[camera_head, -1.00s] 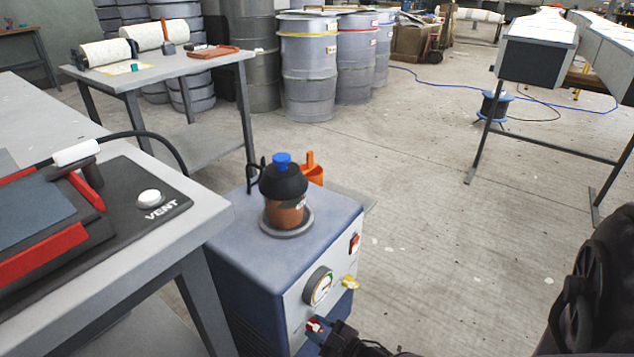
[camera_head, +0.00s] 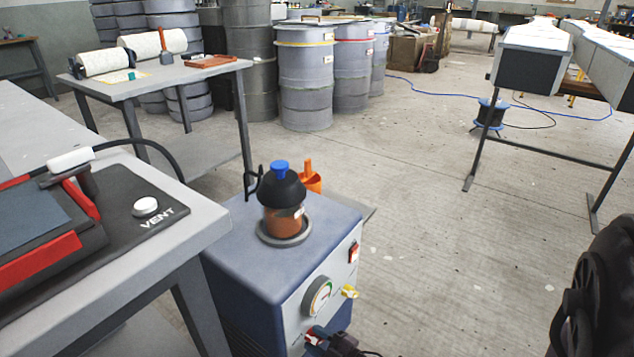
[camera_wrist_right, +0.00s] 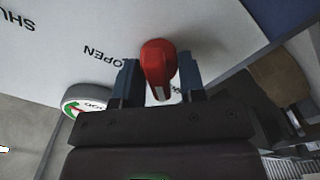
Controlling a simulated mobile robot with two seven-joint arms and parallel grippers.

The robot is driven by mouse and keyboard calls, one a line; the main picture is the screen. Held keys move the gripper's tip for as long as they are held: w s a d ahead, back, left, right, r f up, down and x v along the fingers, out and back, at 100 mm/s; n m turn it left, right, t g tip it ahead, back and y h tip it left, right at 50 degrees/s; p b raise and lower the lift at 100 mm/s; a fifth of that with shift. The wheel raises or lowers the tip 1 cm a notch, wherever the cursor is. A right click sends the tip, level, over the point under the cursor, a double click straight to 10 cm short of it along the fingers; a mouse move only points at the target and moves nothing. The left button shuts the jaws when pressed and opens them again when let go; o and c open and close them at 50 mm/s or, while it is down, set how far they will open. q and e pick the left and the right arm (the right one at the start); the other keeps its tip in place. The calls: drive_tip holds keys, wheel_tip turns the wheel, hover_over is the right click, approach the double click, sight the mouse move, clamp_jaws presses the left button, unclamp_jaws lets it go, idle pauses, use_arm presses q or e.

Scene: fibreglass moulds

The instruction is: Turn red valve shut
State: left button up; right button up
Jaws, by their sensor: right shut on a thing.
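The red valve handle (camera_wrist_right: 158,68) sits on the white front panel of the blue pump unit (camera_head: 235,228). In the right wrist view it stands between the two blue fingers of my right gripper (camera_wrist_right: 160,85), which is shut on it. The words OPEN and SHUT are printed upside down on the panel, to the left of the handle. In the head view my right gripper (camera_head: 326,338) is at the bottom edge, in front of the panel, with only a bit of red (camera_head: 312,338) showing. My left gripper is not in view.
A round gauge (camera_head: 318,297), a yellow fitting (camera_head: 349,292) and a red switch (camera_head: 354,252) are on the same panel, close to my right gripper. A black-lidded jar (camera_head: 281,200) stands on the unit. A grey table (camera_head: 190,250) is at left. Open floor lies to the right.

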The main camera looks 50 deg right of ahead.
drive_tip(key=o, duration=0.9)
drive_tip(key=shift+c, duration=0.2)
drive_tip(key=shift+s, duration=0.55)
use_arm(q)
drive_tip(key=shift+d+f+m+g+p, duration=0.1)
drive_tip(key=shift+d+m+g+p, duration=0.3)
drive_tip(key=shift+p, duration=0.6)
use_arm(e)
drive_tip(key=s, duration=0.9)
drive_tip(key=shift+s+d, duration=0.35)
drive_tip(key=shift+d, duration=0.05)
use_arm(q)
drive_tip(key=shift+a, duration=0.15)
